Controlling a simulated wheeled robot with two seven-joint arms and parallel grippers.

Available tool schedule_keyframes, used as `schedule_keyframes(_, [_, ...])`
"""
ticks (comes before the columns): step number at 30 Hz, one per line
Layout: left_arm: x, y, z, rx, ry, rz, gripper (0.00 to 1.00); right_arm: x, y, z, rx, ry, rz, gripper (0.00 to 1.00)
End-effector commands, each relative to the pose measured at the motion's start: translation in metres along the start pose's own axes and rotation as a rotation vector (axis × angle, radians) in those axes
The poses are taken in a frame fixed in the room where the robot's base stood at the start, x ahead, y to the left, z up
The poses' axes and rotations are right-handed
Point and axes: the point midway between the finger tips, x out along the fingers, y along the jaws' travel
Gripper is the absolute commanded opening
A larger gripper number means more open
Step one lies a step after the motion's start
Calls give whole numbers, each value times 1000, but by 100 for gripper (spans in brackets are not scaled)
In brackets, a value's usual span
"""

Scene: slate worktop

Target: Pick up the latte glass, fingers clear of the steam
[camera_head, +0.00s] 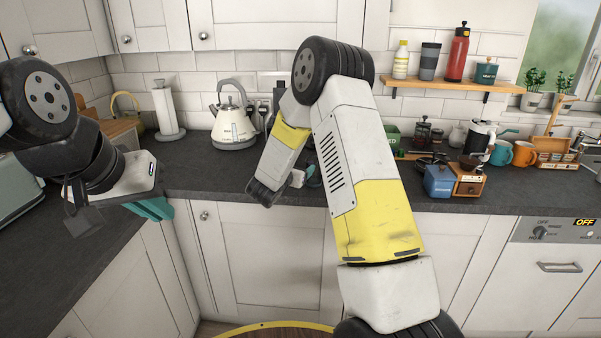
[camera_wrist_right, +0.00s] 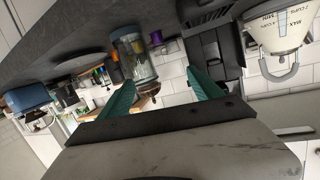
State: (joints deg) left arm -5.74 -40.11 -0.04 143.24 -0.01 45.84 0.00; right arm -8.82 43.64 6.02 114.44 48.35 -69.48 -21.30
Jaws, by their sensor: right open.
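I cannot make out the latte glass for certain in either view; my right arm hides part of the worktop in the head view. In the right wrist view, which is upside down, a clear cylindrical glass vessel (camera_wrist_right: 136,62) with a dark knob-like top shows just beyond my right fingers. I cannot tell whether it is the latte glass. My right gripper (camera_wrist_right: 158,80) is open, its teal fingers apart with nothing gripped. My left gripper (camera_head: 152,208) hangs at the worktop's left front; its teal fingers show, but not whether they are apart.
A cream kettle (camera_head: 233,125) and a paper-towel holder (camera_head: 167,112) stand at the back left. At right are a French press (camera_head: 422,133), blue box (camera_head: 439,181), wooden grinder (camera_head: 468,180) and mugs (camera_head: 524,154). A shelf (camera_head: 440,84) holds bottles. The worktop (camera_head: 215,180) is clear before the kettle.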

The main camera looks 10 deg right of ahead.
Motion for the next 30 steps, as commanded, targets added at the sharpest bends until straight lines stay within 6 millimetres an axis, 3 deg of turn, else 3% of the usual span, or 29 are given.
schedule_keyframes(14, [0,0,0,1,0,0,7,6,25,40,-76,78,146,75])
schedule_keyframes(30, [0,0,0,1,0,0,7,71,40,41,-76,81,152,75])
